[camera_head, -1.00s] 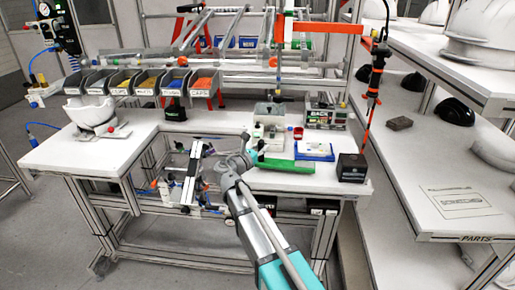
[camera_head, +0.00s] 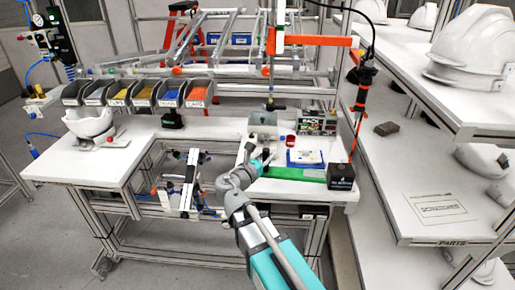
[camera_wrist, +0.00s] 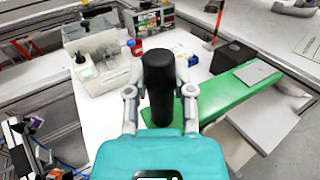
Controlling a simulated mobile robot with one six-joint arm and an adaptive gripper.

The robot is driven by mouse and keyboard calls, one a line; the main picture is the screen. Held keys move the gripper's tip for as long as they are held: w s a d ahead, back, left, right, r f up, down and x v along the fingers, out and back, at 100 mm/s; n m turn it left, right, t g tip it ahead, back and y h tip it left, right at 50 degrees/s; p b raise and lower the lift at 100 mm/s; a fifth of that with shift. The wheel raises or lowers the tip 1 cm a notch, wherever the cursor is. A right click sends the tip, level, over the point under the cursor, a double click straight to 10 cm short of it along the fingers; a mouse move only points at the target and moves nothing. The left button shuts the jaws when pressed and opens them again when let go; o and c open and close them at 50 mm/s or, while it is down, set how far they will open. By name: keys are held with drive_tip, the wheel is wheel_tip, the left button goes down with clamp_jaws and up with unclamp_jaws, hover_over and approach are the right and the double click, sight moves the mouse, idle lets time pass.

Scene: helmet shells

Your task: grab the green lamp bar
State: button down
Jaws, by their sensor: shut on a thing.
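The green lamp bar (camera_head: 295,173) lies level along the bench's front edge, just in front of the blue-edged tray. In the wrist view the lamp bar (camera_wrist: 230,97) runs from under the gripper toward the upper right. A thick black upright post (camera_wrist: 158,75) rises at its near end and seems to belong to it. My gripper (camera_wrist: 158,92) has a finger on each side of this post and is shut on it. In the head view my gripper (camera_head: 261,161) is at the bar's left end. I cannot tell whether the bar touches the bench.
A black box (camera_head: 341,176) stands close beside the bar's right end. The blue-edged tray (camera_head: 305,158) is behind the bar. A grey-white fixture (camera_wrist: 100,65) is left of my gripper. White shelves (camera_head: 440,212) stand at right.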

drive_tip(key=shift+s+d+r, duration=0.2)
drive_tip(key=shift+s+r, duration=0.05)
drive_tip(key=shift+s, duration=0.25)
drive_tip(key=shift+s+d+r, duration=0.15)
drive_tip(key=shift+s+r, duration=0.05)
drive_tip(key=shift+s, duration=0.25)
drive_tip(key=shift+p, duration=0.3)
